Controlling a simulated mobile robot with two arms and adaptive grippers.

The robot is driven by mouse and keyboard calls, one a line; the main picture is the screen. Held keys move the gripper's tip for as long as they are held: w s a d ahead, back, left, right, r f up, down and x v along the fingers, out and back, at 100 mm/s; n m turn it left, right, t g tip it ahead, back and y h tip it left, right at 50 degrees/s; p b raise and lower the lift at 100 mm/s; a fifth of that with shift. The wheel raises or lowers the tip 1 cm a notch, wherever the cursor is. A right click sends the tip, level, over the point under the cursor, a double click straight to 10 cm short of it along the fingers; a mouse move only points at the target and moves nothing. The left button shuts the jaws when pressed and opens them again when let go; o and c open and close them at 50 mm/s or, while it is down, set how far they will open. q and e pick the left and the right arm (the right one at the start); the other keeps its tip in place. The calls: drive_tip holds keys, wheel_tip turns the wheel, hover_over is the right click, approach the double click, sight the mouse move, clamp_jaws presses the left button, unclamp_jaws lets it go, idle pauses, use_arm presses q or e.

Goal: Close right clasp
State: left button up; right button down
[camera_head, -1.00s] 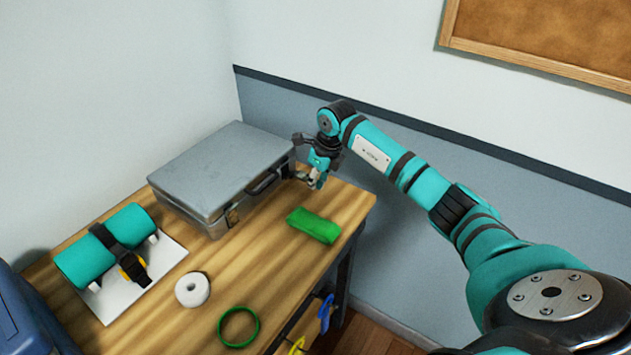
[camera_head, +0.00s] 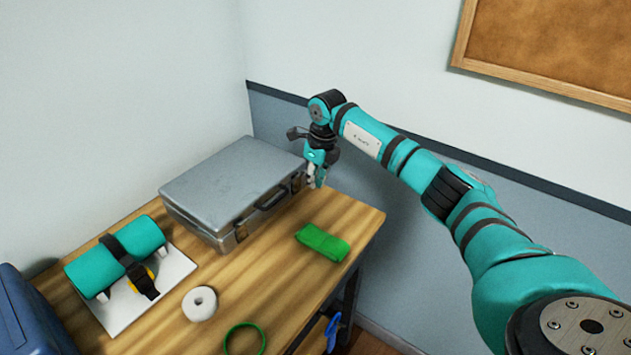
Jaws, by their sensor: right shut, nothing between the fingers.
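A grey metal case (camera_head: 225,185) lies closed on the wooden table, with a dark handle (camera_head: 271,198) on its front side. A clasp (camera_head: 241,233) shows left of the handle; I cannot tell whether it is latched. My left gripper is out of view.
A green cloth-like bundle (camera_head: 322,242) lies in front of the case. A teal strapped roll (camera_head: 115,257) on a white board (camera_head: 177,268), a white tape roll (camera_head: 199,304) and a green ring (camera_head: 244,340) lie nearer. A wall stands behind the table.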

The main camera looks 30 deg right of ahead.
drive_tip(key=shift+r, duration=0.15)
drive_tip(key=shift+r+p, duration=0.55)
drive_tip(key=shift+r, duration=0.1)
